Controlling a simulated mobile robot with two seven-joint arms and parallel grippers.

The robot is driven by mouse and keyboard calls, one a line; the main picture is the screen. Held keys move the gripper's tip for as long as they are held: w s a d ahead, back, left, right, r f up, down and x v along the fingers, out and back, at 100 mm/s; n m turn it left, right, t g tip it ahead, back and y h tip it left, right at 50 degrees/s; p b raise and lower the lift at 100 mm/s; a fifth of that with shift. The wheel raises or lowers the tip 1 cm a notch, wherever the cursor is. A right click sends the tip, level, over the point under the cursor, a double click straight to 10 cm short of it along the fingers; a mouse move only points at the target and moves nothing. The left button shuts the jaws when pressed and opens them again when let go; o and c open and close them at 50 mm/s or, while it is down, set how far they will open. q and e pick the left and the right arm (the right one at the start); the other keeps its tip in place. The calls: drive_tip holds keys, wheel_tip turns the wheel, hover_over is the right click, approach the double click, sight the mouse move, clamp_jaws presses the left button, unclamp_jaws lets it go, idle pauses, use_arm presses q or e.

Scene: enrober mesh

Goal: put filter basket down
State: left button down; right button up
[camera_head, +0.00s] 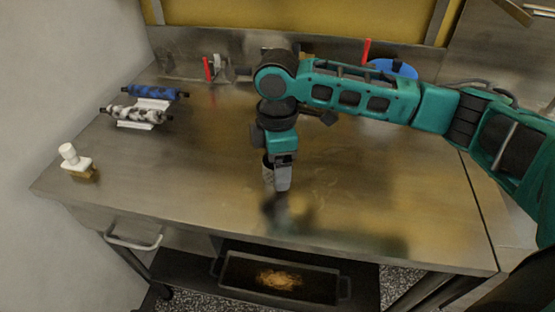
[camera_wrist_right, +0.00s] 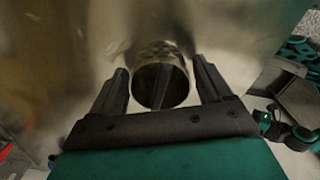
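The filter basket (camera_wrist_right: 160,82) is a small round metal cup with a perforated wall, its dark open mouth facing the right wrist camera. In the head view my right gripper (camera_head: 282,186) points straight down, low over the steel table (camera_head: 370,195). There the basket (camera_head: 267,172) shows partly behind a finger. I cannot tell whether its base touches the table. My left gripper is not in view.
Two rollers, one blue (camera_head: 152,92) and one black-and-white (camera_head: 138,114), lie at the back left. A white-handled brush (camera_head: 76,160) stands at the left edge. A blue round object (camera_head: 392,68) is behind my right arm. A dark tray (camera_head: 280,278) sits below. The front tabletop is clear.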

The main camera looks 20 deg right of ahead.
drive_tip(key=shift+o, duration=0.8)
